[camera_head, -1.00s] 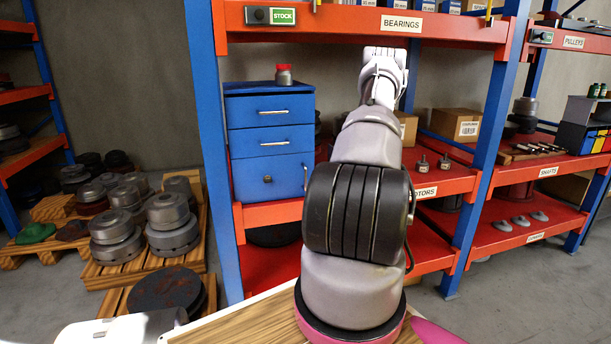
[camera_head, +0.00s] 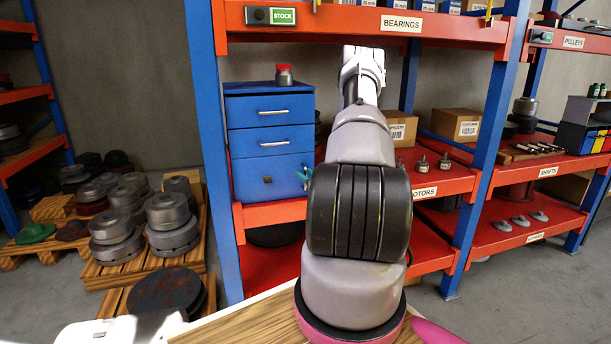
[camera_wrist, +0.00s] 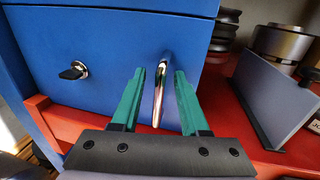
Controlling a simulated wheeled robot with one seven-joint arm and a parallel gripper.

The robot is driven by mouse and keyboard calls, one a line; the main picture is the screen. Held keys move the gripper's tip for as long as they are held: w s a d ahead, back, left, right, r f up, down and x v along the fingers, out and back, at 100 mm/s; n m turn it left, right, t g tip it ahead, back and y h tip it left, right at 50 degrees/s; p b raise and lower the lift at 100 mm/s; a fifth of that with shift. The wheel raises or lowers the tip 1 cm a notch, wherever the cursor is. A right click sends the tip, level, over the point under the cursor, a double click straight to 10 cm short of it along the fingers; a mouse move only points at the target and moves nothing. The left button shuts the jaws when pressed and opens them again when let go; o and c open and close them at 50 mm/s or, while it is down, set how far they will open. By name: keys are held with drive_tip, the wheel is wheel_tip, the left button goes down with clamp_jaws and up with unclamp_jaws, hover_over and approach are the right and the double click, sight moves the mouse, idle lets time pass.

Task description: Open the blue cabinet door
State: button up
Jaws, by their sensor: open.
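The blue cabinet (camera_head: 233,140) stands on the red shelf, with two drawers above a door. The blue door (camera_head: 252,178) is shut and shows a small dark lock. In the wrist view the blue door (camera_wrist: 105,45) has a black key or knob (camera_wrist: 75,71) at its left and an upright silver handle (camera_wrist: 160,95) at its right. My gripper (camera_wrist: 160,74) is open, with one green finger on each side of the handle. I cannot tell whether either finger touches it. In the head view a green fingertip shows near the door's right edge.
A red-capped jar (camera_head: 284,75) stands on the cabinet. A grey upright plate (camera_wrist: 268,100) and metal parts (camera_wrist: 283,42) are right of the cabinet. Cardboard boxes (camera_head: 456,125) stand farther right. A blue post (camera_head: 207,130) rises beside the cabinet's left side.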

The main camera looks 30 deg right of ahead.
clamp_jaws()
idle(1.3)
